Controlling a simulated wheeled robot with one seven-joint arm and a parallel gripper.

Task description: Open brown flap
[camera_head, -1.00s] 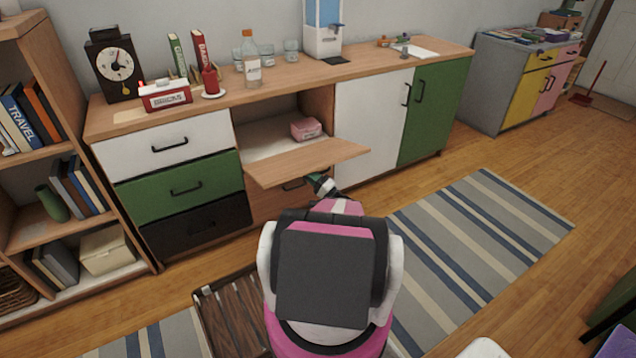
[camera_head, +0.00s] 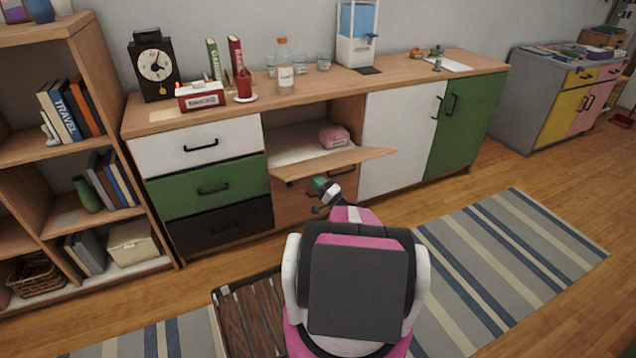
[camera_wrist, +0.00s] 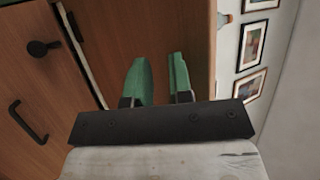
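The brown flap (camera_head: 350,158) of the low cabinet is swung down and sticks out, roughly level, below an open compartment. Brown wood panels fill the left of that view, with a black knob (camera_wrist: 40,48) and a black handle (camera_wrist: 27,121).
A brown drawer front (camera_head: 295,207) is below the flap. White, green and black drawers (camera_head: 213,188) are on the left, white and green doors (camera_head: 400,140) on the right. A bookshelf (camera_head: 150,200) stands at left. A striped rug (camera_head: 520,260) covers open floor at right.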

